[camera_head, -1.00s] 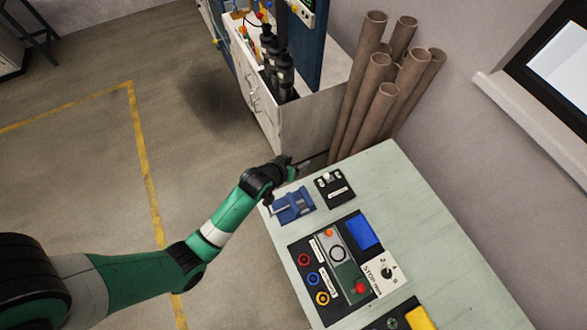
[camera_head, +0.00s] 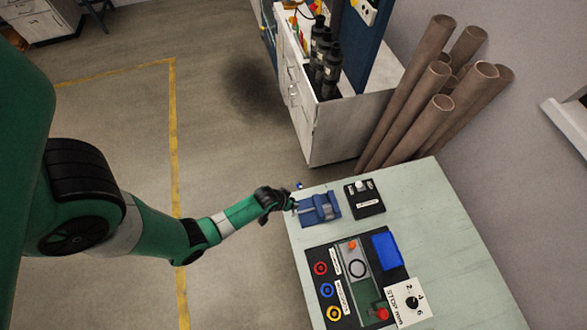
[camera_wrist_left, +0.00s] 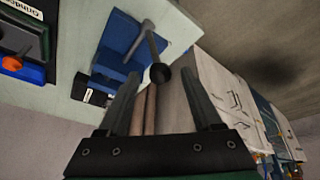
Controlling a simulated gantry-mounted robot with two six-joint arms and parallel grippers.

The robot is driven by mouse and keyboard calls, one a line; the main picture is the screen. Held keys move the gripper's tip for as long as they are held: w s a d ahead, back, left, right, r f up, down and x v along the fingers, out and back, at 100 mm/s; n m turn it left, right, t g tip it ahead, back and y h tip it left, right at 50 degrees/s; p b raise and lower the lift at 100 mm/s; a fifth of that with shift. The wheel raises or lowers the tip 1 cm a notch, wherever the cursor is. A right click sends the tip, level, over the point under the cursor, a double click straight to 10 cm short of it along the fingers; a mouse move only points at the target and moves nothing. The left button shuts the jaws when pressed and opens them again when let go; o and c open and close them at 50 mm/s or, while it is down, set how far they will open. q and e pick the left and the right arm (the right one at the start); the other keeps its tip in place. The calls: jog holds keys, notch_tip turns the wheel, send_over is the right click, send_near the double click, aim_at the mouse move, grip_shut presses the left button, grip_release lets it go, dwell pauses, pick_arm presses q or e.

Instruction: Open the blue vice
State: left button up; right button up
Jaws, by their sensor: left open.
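My left gripper (camera_head: 291,204) is at the vice's left side, by the bench edge. In the left wrist view its open fingers (camera_wrist_left: 158,80) stand either side of the knob, with gaps visible. I cannot tell whether the knob is at fingertip depth. My right gripper is not in view.
A black box with a white knob (camera_head: 364,197) stands right of the vice. A control panel (camera_head: 355,275) lies in front of it. Brown tubes (camera_head: 430,100) lean behind the bench, beside a white cabinet (camera_head: 350,125). Floor left of the bench is clear.

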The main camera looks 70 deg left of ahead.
pick_arm(q)
jog(key=b+x, duration=0.2)
jog(key=x, duration=0.4)
jog(key=shift+a+f, duration=0.1)
grip_shut()
dwell(1.1)
